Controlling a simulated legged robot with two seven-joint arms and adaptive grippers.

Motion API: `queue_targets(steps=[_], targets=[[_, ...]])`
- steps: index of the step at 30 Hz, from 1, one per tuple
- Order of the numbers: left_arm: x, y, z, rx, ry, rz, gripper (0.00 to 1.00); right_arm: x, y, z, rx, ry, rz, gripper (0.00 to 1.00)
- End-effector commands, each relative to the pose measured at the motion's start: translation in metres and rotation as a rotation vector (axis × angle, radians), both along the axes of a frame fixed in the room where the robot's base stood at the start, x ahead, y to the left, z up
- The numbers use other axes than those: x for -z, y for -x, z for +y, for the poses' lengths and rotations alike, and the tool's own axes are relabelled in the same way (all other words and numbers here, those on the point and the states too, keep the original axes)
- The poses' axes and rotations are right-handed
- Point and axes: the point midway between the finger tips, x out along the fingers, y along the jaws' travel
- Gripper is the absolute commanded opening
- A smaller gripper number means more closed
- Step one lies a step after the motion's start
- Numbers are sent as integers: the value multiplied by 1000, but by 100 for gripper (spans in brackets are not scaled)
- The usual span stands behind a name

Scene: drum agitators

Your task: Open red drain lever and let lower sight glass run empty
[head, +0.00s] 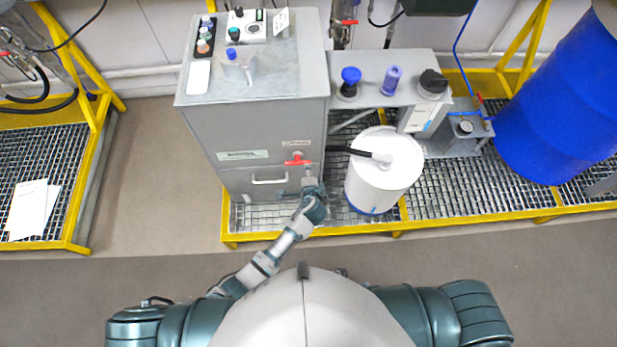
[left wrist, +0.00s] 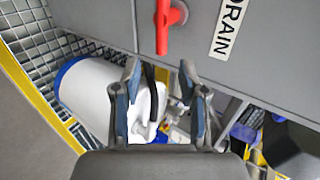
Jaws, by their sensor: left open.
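The red drain lever (head: 297,160) sits on the front of the grey cabinet (head: 262,140), lying crosswise in the head view. In the left wrist view the red lever (left wrist: 169,22) is at the top, beside a white label reading DRAIN (left wrist: 232,28). My left gripper (head: 309,184) is just below and right of the lever in the head view. In the left wrist view the left gripper (left wrist: 160,85) is open, with nothing between its fingers and apart from the lever. I cannot make out a sight glass. My right gripper is not in view.
A white drum (head: 383,185) with a black hose (head: 347,151) stands right of the cabinet on the yellow-edged grating (head: 480,190). A cabinet handle (head: 269,180) is left of my gripper. A blue barrel (head: 560,95) stands at the right. The floor in front is clear.

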Motion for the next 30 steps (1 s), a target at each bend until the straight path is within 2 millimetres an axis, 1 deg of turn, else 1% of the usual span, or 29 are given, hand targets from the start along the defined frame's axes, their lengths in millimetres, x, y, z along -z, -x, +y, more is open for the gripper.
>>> queue_targets(steps=[1,3,7,25,26,28,29,30], targets=[[-4,7,0,0,1,0,42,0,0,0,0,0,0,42],[-9,14,0,0,0,0,42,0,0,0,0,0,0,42],[-14,22,0,0,-1,1,42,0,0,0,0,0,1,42],[-14,23,0,-1,-1,2,42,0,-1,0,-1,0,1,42],[-12,23,1,-3,2,6,42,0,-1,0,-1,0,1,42],[0,27,6,-16,17,32,42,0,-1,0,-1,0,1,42],[10,31,10,-27,32,53,42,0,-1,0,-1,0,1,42],[26,36,17,-48,54,88,42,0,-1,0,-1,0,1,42]])
